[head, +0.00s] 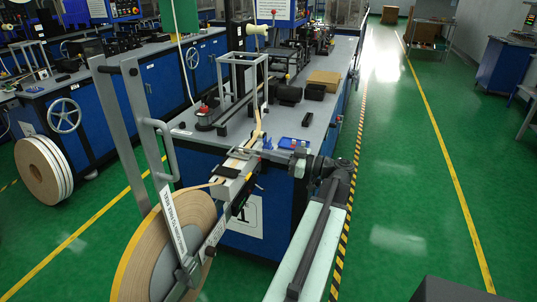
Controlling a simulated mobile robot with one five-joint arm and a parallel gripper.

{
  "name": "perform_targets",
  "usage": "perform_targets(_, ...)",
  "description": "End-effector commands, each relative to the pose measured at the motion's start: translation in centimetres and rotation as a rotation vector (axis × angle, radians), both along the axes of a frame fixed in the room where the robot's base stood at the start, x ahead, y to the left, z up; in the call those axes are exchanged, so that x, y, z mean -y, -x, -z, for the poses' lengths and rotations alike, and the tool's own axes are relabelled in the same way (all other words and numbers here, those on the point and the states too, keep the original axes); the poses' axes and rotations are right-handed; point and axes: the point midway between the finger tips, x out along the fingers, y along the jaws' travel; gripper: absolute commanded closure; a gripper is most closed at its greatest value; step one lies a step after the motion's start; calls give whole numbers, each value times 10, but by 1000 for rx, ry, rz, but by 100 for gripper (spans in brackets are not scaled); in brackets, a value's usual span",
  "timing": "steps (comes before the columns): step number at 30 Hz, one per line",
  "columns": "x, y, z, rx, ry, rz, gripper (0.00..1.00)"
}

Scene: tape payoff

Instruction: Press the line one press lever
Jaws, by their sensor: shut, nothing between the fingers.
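A small grey press unit (228,189) sticks out from the near end of the line in the middle of the head view. Tan tape runs from the large reel (135,262) over it. A dark flat piece (233,172) lies across its top. I cannot tell for sure which part is the lever. My gripper (268,154) reaches in from the right, just beside the upper right of the unit. Its fingers are small in the picture and look shut and empty. I cannot tell whether they touch the unit.
A grey-topped blue bench (215,130) extends behind, with a metal frame, dark boxes, a brown box (324,77) and a blue item (289,143). A grey upright frame (139,128) stands at the left by the reel. Green floor (408,170) is clear at right.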

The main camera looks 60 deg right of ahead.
Motion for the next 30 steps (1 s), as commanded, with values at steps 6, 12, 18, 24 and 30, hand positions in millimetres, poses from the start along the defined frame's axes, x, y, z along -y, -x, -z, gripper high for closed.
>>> perform_targets(6,1,15,-20,23,3,4,100)
perform_targets(12,4,49,3,25,3,4,100)
perform_targets(18,5,75,18,26,2,-1,100)
perform_targets(24,5,84,21,26,2,-3,100)
perform_targets(30,5,84,20,26,2,-4,100)
